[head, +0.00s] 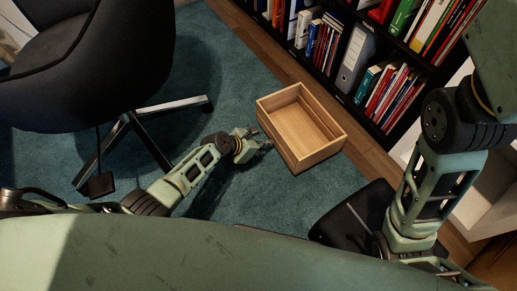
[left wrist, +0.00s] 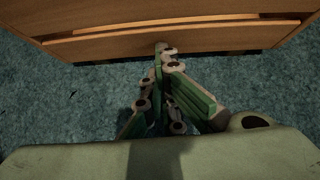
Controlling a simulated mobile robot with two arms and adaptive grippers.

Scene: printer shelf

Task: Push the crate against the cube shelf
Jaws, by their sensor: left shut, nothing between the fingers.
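A light wooden crate (head: 325,149), open at the top and empty, sits on the teal carpet. A black cube shelf (head: 341,92) full of books and binders stands behind it, with a strip of wooden floor between them. My left gripper (head: 267,146) is shut and empty, low at the crate's left side. In the left wrist view the shut fingertips (left wrist: 164,47) reach the lower edge of the crate's side wall (left wrist: 200,36); they look at or very near it. My right arm stands at the right of the head view, but its gripper is out of view.
A dark office chair (head: 90,60) with a metal star base stands at the left on the carpet (head: 235,85). A dark object (head: 355,212) lies in front of the crate. A white unit stands at the right edge.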

